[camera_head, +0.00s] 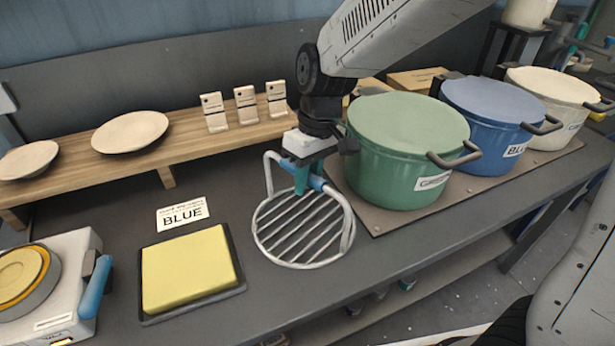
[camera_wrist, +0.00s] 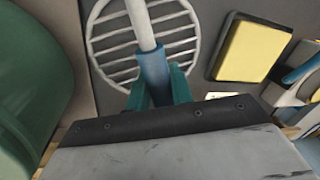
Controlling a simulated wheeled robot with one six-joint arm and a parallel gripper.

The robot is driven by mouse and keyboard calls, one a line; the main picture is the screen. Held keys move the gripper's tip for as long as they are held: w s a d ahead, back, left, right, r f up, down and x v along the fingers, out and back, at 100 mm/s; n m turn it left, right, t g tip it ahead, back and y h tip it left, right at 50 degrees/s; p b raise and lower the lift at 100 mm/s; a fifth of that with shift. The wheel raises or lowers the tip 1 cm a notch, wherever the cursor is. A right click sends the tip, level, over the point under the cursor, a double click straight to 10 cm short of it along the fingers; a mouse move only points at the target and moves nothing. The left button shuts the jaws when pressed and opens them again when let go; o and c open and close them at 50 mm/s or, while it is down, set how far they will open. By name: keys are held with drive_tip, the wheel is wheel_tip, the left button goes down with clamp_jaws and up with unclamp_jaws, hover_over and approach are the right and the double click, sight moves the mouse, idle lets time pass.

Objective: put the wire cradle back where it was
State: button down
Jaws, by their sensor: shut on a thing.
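The wire cradle (camera_head: 300,238) is a round white rack of parallel bars with a raised handle that has a blue grip. In the head view it is at the middle of the dark counter, between the yellow pad and the green pot. My gripper (camera_head: 308,182) is shut on the blue grip from above. In the wrist view the teal fingers of my gripper (camera_wrist: 160,88) close around the blue grip, and the bars of the wire cradle (camera_wrist: 112,50) show beyond it. I cannot tell whether the cradle touches the counter or hangs just above it.
A yellow pad in a black tray (camera_head: 146,318) lies left of the cradle, with a card reading BLUE (camera_head: 183,213) behind it. Green (camera_head: 395,150), blue (camera_head: 485,145) and cream (camera_head: 545,120) lidded pots stand on a mat at right. A wooden shelf (camera_head: 190,150) holding plates runs behind.

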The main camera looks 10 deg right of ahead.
drive_tip(key=c, duration=1.2)
unclamp_jaws()
drive_tip(key=shift+c, duration=0.2)
wheel_tip(320, 180, up, 12)
drive_tip(key=w+d, duration=0.1)
drive_tip(key=d, duration=0.1)
drive_tip(key=s+d+f+m+t+h, duration=0.1)
drive_tip(key=s+d+m, duration=0.6)
drive_tip(key=s+d, duration=1.1)
drive_tip(key=shift+s+f+m+t+h, duration=0.15)
drive_tip(key=shift+s+m+t+h, duration=0.2)
drive_tip(key=shift+s+t, duration=0.45)
drive_tip(key=shift+d, duration=0.1)
